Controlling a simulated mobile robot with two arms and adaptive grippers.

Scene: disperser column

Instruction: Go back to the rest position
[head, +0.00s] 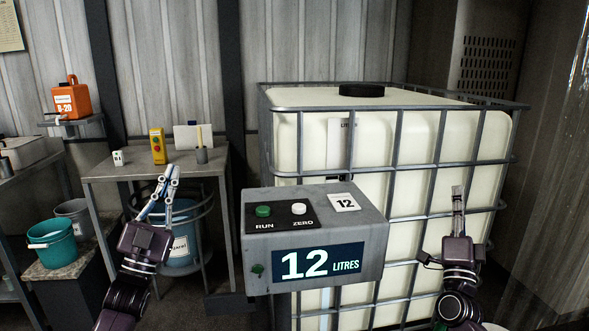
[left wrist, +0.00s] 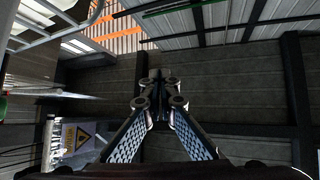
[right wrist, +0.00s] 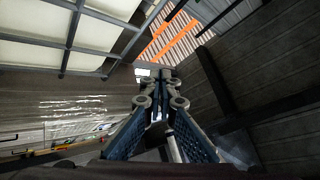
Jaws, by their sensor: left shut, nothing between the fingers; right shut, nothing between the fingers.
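My left gripper (head: 171,174) is raised at the left in the head view, pointing up. It is shut and empty, in front of the small grey table. Its closed fingers also show in the left wrist view (left wrist: 158,80). My right gripper (head: 457,190) is raised at the right in the head view, in front of the caged white tank. It is shut and empty too, and its fingers meet in the right wrist view (right wrist: 160,80). Neither gripper appears to touch anything.
A grey control box (head: 315,215) reading 12 litres, with green and white buttons, stands between my arms. Behind it is the caged white tank (head: 425,135). The grey table (head: 105,171) carries a yellow control (head: 158,147). A teal bucket (head: 52,243) and orange canister (head: 72,100) are at left.

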